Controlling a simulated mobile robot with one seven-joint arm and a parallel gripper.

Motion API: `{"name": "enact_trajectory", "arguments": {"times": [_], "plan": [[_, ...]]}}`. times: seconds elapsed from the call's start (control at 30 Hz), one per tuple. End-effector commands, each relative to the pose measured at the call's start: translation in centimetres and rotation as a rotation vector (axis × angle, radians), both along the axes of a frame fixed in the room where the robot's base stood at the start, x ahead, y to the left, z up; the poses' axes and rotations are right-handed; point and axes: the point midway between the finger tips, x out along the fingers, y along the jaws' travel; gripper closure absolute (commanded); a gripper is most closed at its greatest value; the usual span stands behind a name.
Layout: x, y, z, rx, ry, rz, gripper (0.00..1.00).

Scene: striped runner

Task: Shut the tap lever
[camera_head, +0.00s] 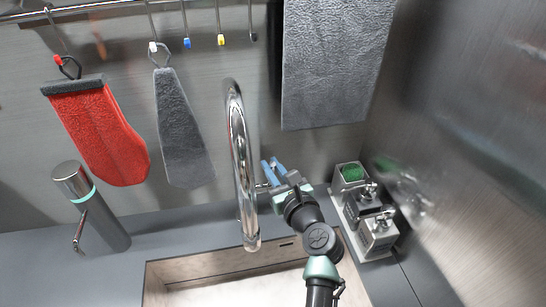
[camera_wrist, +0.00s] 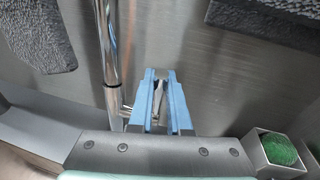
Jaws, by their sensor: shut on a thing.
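The chrome tap (camera_head: 238,140) rises in a tall arch behind the sink, its spout hanging over the basin. Its upright pipe also shows in the wrist view (camera_wrist: 107,45), left of my fingers. My gripper (camera_head: 273,170) is at the right side of the tap, with blue fingers pointing toward the back wall. The tap lever (camera_wrist: 158,97) is a slim metal piece between the blue fingers, and my gripper is shut on it. In the head view the lever is mostly hidden by the gripper; only a short metal stub (camera_head: 262,186) shows beside the pipe.
The sink (camera_head: 210,268) lies in front. A caddy (camera_head: 370,252) with a green sponge (camera_head: 352,173) and dispensers stands right of my arm. A grey towel (camera_head: 335,60), a red mitt (camera_head: 100,130) and a grey mitt (camera_head: 180,130) hang behind. A metal dispenser (camera_head: 95,210) stands left.

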Motion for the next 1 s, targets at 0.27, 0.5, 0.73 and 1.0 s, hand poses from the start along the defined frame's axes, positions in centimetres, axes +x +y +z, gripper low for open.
{"name": "enact_trajectory", "arguments": {"times": [0.27, 0.5, 0.73, 1.0], "plan": [[0.46, 0.13, 0.33, -0.01, 0.051, 0.001, 1.0], [0.49, 0.11, 0.15, -0.011, 0.052, 0.0, 1.0], [0.49, 0.11, 0.18, -0.011, 0.052, 0.0, 0.59], [0.48, 0.11, 0.17, -0.011, 0.052, 0.0, 0.54]]}}
